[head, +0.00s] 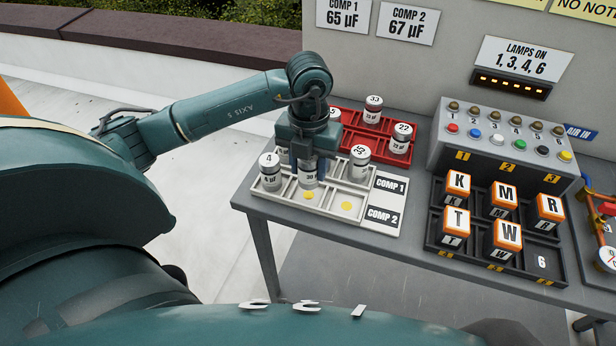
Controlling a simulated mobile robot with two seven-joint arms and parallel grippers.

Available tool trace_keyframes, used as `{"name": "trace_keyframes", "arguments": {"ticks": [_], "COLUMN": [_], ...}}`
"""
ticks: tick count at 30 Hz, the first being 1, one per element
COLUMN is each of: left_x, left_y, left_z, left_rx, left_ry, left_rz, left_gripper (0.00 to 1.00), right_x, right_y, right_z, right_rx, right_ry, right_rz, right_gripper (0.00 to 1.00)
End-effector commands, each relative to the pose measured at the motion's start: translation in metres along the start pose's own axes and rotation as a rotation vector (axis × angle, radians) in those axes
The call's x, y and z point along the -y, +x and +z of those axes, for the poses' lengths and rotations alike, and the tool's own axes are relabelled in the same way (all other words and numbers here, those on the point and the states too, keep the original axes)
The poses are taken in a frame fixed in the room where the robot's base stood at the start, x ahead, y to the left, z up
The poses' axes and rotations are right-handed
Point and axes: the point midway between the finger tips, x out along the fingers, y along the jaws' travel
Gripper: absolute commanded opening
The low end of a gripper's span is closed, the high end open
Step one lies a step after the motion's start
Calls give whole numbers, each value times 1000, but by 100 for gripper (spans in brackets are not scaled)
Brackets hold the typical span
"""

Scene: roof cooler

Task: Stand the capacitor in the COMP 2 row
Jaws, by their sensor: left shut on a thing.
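My left gripper (308,174) points down over the white tray (375,228) and is shut on a silver capacitor (308,180), held upright. Its top and number are hidden by the gripper. It is at the middle of the tray, with a yellow dot showing just in front of its base; I cannot tell whether it touches the tray. A capacitor marked 4 (270,178) stands at the tray's left, in the front COMP 2 row. A capacitor marked 29 (358,170) stands at the right in the back COMP 1 row. The front-right pocket is empty, with a yellow dot. My right gripper is not in view.
A red tray (345,143) behind holds capacitors marked 33 (372,112) and 22 (400,142), and another (335,115) partly hidden by my arm. Signs read COMP 1 65 µF (343,14) and COMP 2 67 µF (407,24). A switch box (480,155) and a block tray (432,240) stand right.

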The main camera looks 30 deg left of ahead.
Motion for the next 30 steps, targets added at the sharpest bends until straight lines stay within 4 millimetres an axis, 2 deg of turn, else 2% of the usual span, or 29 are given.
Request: {"name": "trace_keyframes", "arguments": {"ticks": [10, 21, 22, 30], "left_x": [0, 0, 0, 0], "left_y": [38, 44, 44, 43], "left_z": [0, 0, 0, 0], "left_rx": [-1, 2, 1, 1], "left_ry": [0, 1, 1, 1], "left_rz": [0, 0, 0, 0], "left_gripper": [14, 14, 41, 61], "right_x": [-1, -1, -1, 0], "right_y": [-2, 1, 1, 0], "right_z": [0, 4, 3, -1], "right_rx": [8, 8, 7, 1], "right_ry": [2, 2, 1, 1], "right_rz": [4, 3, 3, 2], "right_gripper": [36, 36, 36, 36]}}
